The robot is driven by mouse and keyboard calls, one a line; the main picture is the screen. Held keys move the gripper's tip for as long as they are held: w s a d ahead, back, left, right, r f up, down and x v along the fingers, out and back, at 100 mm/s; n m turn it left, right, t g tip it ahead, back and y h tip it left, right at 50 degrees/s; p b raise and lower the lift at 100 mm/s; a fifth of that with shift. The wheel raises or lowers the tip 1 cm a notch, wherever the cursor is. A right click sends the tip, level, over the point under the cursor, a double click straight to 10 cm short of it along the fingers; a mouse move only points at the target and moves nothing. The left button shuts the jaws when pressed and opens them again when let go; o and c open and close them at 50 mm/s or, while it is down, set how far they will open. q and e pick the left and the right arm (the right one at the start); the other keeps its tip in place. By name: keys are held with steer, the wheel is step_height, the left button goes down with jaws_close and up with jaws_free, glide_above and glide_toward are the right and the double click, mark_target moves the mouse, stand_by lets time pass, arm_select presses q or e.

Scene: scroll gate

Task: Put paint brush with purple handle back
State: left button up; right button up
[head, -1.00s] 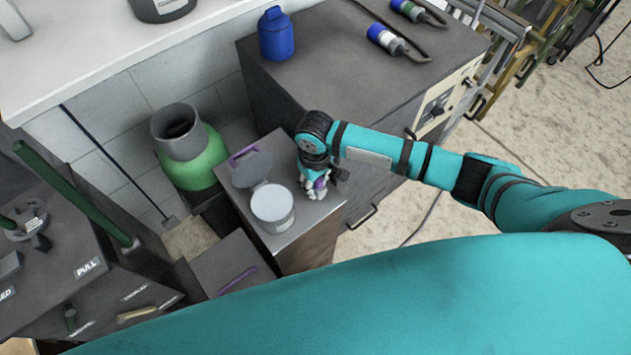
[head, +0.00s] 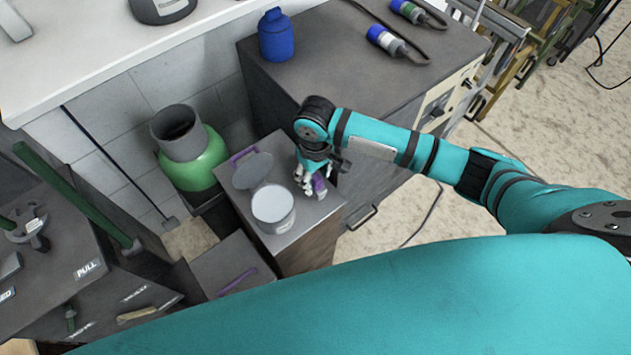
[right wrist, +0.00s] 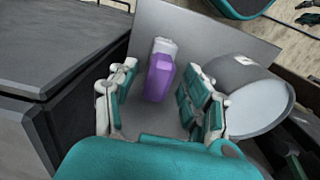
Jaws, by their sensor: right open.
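My right gripper (head: 311,182) is open, low over the grey top of a small cabinet, just right of an open paint can (head: 273,207). A purple piece with a pale grey end (right wrist: 159,75) lies between its spread fingers in the right wrist view; a gap shows on both sides. It also shows by the fingers in the head view (head: 319,185). I cannot tell for sure whether it is the brush's handle. A thin purple stick (head: 237,281) lies on a lower grey box. Another purple item (head: 242,154) is at the cabinet's back edge. My left gripper is not in view.
The can's round grey lid (head: 253,171) is beside it. A green vessel with a grey neck (head: 188,158) stands behind left. A taller dark cabinet (head: 345,75) behind holds a blue bottle (head: 276,38). The can also stands close right of my fingers in the right wrist view (right wrist: 250,92).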

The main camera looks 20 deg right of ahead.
step_height(320, 180, up, 8)
stand_by(1.5)
